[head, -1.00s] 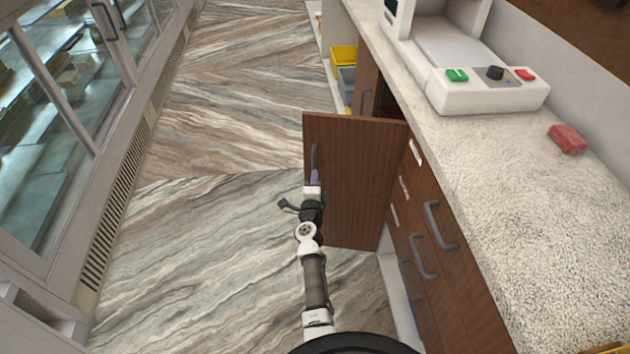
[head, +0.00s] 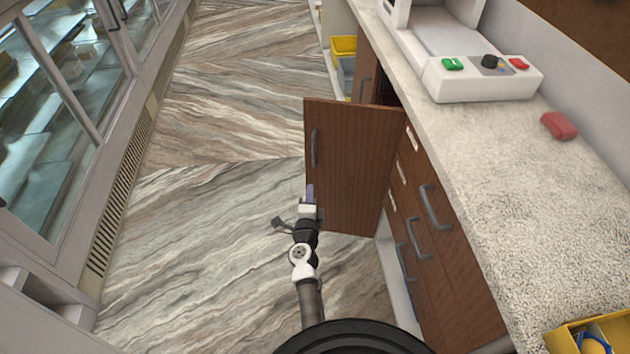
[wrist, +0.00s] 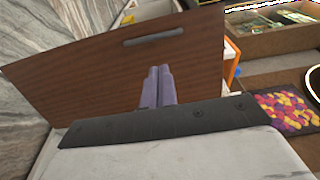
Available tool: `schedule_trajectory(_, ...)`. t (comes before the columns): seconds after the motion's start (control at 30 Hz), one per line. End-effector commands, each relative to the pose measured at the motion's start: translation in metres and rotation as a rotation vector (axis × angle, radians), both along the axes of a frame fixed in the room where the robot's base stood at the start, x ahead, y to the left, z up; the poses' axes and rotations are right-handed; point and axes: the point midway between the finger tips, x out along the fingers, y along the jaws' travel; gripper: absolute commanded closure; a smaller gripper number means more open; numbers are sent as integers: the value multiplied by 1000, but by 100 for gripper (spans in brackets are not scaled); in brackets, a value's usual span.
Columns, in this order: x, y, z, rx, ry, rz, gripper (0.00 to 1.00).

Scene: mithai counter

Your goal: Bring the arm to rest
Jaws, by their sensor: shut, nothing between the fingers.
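My gripper (head: 310,193) is in the lower middle of the head view, in front of an open brown cabinet door (head: 352,165). In the wrist view its two purple-grey fingers (wrist: 158,88) are together with nothing between them. The door stands swung out from the counter and fills much of the wrist view (wrist: 95,85). Its grey handle (head: 314,148) is beyond the fingertips, and a gap shows between them in the head view. In the wrist view the handle (wrist: 153,36) is above the fingers.
The stone-topped counter (head: 500,190) runs along the right, with drawer handles (head: 428,207) facing the aisle. On it are a white machine (head: 480,78), a red block (head: 558,126) and a yellow bin (head: 570,333). A glass display case (head: 60,130) lines the left. The marble floor (head: 220,220) between is clear.

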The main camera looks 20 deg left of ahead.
Motion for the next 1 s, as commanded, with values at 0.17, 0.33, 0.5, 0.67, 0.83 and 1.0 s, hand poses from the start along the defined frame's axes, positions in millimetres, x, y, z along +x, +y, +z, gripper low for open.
schedule_trajectory(0.17, -12, 0, 0, 1, 0, 1, 100)
schedule_trajectory(0.33, -14, 1, 0, 1, -1, 0, 100)
schedule_trajectory(0.5, -11, 9, 15, -7, -34, 14, 100)
schedule_trajectory(0.67, -6, 49, 94, -68, -218, 77, 100)
schedule_trajectory(0.83, -26, 99, 214, -159, -509, 133, 100)
schedule_trajectory(1.0, -74, 135, 331, -240, -813, 136, 100)
